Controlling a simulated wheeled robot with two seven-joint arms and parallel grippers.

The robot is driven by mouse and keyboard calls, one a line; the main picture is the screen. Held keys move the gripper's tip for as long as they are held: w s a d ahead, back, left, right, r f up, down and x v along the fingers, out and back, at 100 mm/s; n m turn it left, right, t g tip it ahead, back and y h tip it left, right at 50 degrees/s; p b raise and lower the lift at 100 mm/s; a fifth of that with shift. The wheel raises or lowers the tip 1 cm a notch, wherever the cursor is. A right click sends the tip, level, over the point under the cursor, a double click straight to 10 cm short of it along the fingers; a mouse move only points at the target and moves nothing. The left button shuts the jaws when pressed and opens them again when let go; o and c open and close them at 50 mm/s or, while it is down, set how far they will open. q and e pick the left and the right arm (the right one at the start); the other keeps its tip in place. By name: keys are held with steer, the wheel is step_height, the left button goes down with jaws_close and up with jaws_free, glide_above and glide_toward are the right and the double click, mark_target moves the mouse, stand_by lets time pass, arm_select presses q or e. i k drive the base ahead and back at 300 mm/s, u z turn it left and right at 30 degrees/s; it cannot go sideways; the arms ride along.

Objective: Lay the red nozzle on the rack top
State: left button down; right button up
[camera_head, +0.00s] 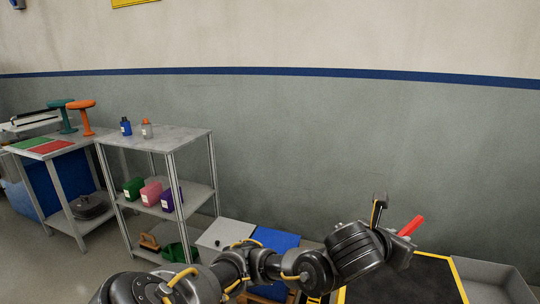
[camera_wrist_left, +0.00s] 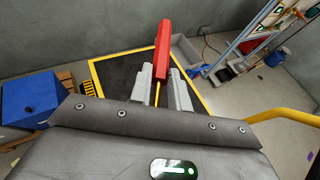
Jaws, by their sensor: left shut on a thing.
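The red nozzle (camera_head: 411,226) is held in my left gripper (camera_head: 394,226) at the right of the head view. In the left wrist view, the nozzle (camera_wrist_left: 163,43) sticks out beyond the fingertips of my left gripper (camera_wrist_left: 160,82), with a thin yellow part between the fingers. The gripper is shut on it, above a dark mat. The rack top (camera_head: 180,139) is a grey metal shelf on the left, well away from the gripper. My right gripper is not in view.
A yellow-edged dark mat (camera_head: 408,282) and a grey tray (camera_head: 490,280) are at lower right.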

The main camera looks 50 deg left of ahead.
mark_target(173, 141)
steer(key=u, duration=0.55)
steer(key=k, duration=1.25)
steer(key=u, duration=0.9)
steer(key=i, duration=0.35)
steer(key=u, duration=0.8)
steer(key=i, duration=1.5)
steer(key=z, duration=0.7)
